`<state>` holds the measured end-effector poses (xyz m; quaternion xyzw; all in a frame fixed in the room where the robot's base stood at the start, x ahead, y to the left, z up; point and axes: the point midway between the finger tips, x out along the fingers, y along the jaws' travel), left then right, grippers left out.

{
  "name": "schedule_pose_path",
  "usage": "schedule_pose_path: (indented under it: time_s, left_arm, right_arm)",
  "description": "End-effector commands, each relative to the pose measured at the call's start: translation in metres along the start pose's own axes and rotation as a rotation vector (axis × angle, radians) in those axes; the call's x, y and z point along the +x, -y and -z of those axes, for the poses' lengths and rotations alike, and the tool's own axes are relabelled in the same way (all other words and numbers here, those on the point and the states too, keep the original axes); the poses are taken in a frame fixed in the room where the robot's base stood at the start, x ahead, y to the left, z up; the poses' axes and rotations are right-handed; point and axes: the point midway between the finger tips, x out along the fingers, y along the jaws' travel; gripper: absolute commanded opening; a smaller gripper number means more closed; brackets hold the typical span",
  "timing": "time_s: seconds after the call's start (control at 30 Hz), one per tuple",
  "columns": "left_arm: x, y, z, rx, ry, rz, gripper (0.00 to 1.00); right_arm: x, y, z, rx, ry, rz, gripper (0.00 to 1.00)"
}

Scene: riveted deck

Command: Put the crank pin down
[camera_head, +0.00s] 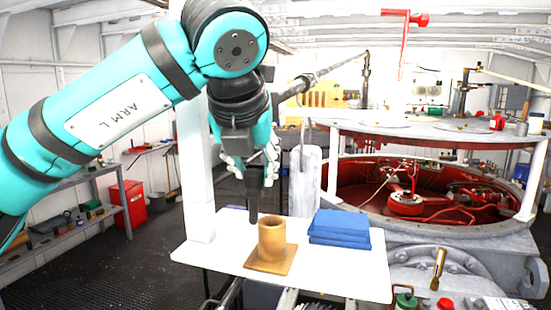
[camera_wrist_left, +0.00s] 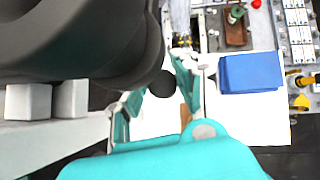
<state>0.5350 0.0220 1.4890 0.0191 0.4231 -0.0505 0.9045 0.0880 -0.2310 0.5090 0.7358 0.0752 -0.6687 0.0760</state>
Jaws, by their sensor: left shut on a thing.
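My left gripper (camera_head: 252,165) is shut on the crank pin (camera_head: 253,200), a dark, roughly upright cylinder. The pin hangs below the fingers over the white table, with its lower end just left of the rim of a brown cup-like holder (camera_head: 272,240) in the picture. Whether the pin touches anything is hard to tell. The holder stands on a square brown base. In the left wrist view the pin's round dark end (camera_wrist_left: 163,83) shows between the teal fingers. There the holder is mostly hidden. My right gripper is not in view.
Blue flat blocks (camera_head: 340,228) lie stacked on the white table (camera_head: 345,268), right of the holder. A white post (camera_head: 195,150) rises at the table's left edge. Large red and grey machinery (camera_head: 420,190) stands behind on the right. The table's front right part is clear.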

Motion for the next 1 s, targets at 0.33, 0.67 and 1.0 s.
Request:
schedule_pose_path:
  time_s: [0.33,0.67,1.0]
  left_arm:
    - [0.020,0.032,-0.010,0.001,-0.003,-0.001,0.00]
    - [0.025,0.032,-0.005,-0.001,0.001,0.001,0.00]
    - [0.025,0.032,-0.005,0.000,0.000,0.000,0.52]
  right_arm:
    - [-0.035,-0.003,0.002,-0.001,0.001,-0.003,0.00]
    - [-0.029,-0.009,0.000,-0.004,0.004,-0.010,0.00]
    - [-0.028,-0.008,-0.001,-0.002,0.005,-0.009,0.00]
